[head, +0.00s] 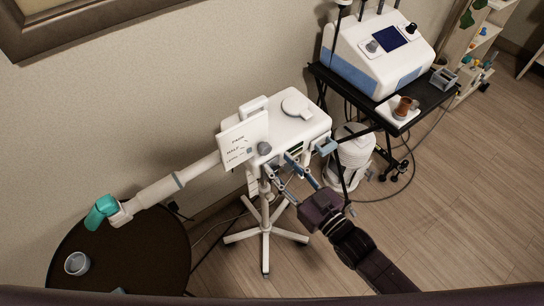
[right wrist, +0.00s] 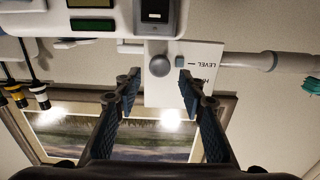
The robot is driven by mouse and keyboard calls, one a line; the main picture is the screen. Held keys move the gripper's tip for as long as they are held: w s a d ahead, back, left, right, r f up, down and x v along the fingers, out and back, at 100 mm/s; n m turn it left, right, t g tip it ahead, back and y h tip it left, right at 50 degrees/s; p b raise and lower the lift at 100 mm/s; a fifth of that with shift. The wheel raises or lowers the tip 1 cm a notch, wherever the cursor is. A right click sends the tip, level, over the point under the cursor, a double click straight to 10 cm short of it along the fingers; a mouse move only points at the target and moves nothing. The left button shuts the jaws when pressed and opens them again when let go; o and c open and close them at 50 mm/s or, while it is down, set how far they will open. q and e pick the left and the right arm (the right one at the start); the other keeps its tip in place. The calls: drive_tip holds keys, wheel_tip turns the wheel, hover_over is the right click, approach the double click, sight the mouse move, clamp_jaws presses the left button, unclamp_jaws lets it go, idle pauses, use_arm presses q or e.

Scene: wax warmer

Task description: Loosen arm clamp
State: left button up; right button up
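A white machine (head: 295,124) stands on a wheeled stand, with a white arm (head: 160,190) reaching left to a teal end piece (head: 101,212). A round grey knob (head: 264,148), likely the arm clamp, sits on its front where the arm joins, beside a white label plate (head: 240,143). My right gripper (head: 279,165) is open just in front of the machine. In the right wrist view the knob (right wrist: 160,66) appears between the open fingertips (right wrist: 159,77); I see no contact, and the depth gap is hard to judge. My left gripper is not in view.
A dark round table (head: 120,262) with a small cup (head: 77,263) is at lower left. A black cart (head: 430,98) carrying a white and blue device (head: 378,52) stands at right. Cables hang below it. The floor at lower right is clear.

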sight(267, 151)
drive_tip(key=shift+b+x, duration=0.85)
drive_tip(key=shift+x, duration=1.25)
drive_tip(key=shift+w+a, duration=0.1)
drive_tip(key=shift+w, duration=0.05)
drive_tip(key=shift+w+a, duration=0.1)
drive_tip(key=shift+w, duration=0.05)
drive_tip(key=shift+c, duration=0.3)
